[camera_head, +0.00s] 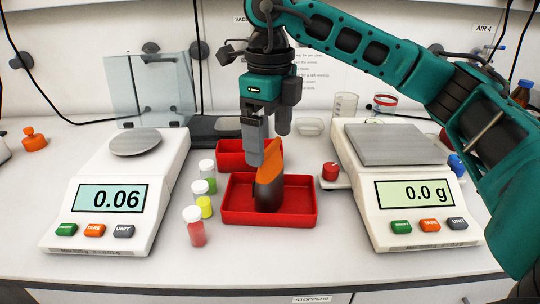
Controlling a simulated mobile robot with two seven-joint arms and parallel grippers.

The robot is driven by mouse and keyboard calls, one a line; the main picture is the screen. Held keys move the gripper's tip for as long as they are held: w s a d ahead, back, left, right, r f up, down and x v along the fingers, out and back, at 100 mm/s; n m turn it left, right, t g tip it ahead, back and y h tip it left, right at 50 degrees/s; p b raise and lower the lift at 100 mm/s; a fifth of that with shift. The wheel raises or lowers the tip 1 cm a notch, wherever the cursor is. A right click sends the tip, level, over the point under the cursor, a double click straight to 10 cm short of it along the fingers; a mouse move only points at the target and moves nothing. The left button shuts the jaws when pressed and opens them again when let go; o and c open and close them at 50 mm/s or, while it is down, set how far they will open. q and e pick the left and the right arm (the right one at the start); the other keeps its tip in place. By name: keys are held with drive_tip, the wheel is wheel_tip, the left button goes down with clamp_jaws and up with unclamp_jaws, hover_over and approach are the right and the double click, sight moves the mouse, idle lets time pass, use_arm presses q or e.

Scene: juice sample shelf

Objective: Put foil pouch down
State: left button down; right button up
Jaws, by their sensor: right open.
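An orange and dark brown object, which looks like the foil pouch (269,188), stands upright and a little tilted in the front red tray (239,214). My right gripper (262,150) points down at the pouch's upper end, its near finger in front of the orange top. My left gripper is not in view.
A second red tray (231,153) lies behind. Several capped vials (195,232) stand left of the front tray. White scales flank it, the left (165,205) reading 0.06 and the right (365,205) reading 0.0 g. The bench front (270,262) is clear.

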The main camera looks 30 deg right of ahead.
wheel_tip(320, 180, up, 5)
drive_tip(key=shift+p, duration=0.4)
idle(0.3)
